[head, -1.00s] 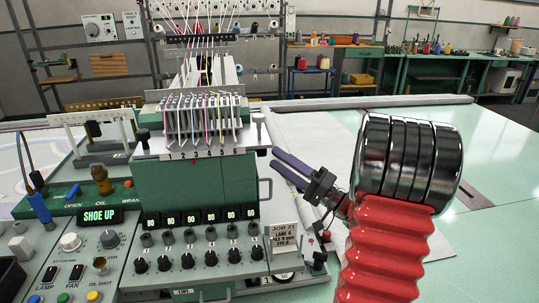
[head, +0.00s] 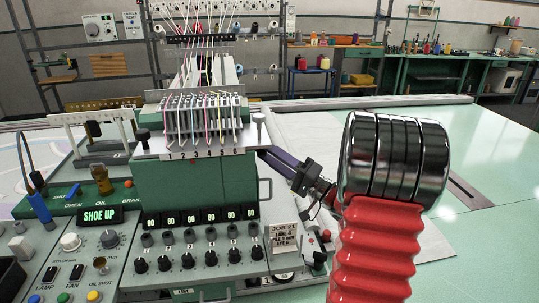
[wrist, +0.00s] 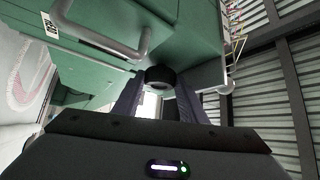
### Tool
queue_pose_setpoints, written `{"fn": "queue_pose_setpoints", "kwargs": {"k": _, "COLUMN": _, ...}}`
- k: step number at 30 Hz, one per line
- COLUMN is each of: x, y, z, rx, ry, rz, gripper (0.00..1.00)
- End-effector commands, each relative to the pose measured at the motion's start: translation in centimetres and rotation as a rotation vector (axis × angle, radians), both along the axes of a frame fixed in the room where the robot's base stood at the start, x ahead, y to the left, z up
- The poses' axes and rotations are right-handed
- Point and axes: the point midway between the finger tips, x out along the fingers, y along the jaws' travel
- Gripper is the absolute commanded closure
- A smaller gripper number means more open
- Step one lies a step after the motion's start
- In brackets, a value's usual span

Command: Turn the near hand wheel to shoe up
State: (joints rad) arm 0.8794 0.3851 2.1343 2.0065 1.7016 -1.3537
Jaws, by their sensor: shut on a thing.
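The near hand wheel (wrist: 160,75) shows in the wrist view as a small dark round knob on the side of the green machine head (head: 195,185). My gripper (wrist: 161,88) has one finger on each side of it and is shut on it. In the head view my gripper (head: 266,154) reaches the right side of the machine head, just below the white needle plate.
A metal handle (wrist: 140,45) stands out from the green face close to the fingers.

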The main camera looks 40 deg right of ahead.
Motion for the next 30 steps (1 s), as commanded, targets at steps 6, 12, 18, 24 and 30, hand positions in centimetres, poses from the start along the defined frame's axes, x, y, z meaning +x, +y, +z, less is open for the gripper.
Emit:
{"fn": "queue_pose_setpoints", "kwargs": {"k": 6, "x": 0.02, "y": -0.03, "z": -0.17, "rx": 0.002, "ry": 0.005, "rz": -0.002, "gripper": 0.84}}
{"fn": "queue_pose_setpoints", "kwargs": {"k": 12, "x": -0.02, "y": -0.04, "z": -0.11, "rx": 0.013, "ry": 0.031, "rz": -0.002, "gripper": 0.84}}
{"fn": "queue_pose_setpoints", "kwargs": {"k": 18, "x": -0.11, "y": 0.01, "z": 0.05, "rx": 0.047, "ry": 0.102, "rz": -0.003, "gripper": 0.84}}
{"fn": "queue_pose_setpoints", "kwargs": {"k": 24, "x": -0.19, "y": 0.07, "z": 0.25, "rx": 0.098, "ry": 0.211, "rz": -0.003, "gripper": 0.84}}
{"fn": "queue_pose_setpoints", "kwargs": {"k": 30, "x": -0.24, "y": 0.09, "z": 0.49, "rx": 0.154, "ry": 0.325, "rz": -0.004, "gripper": 0.84}}
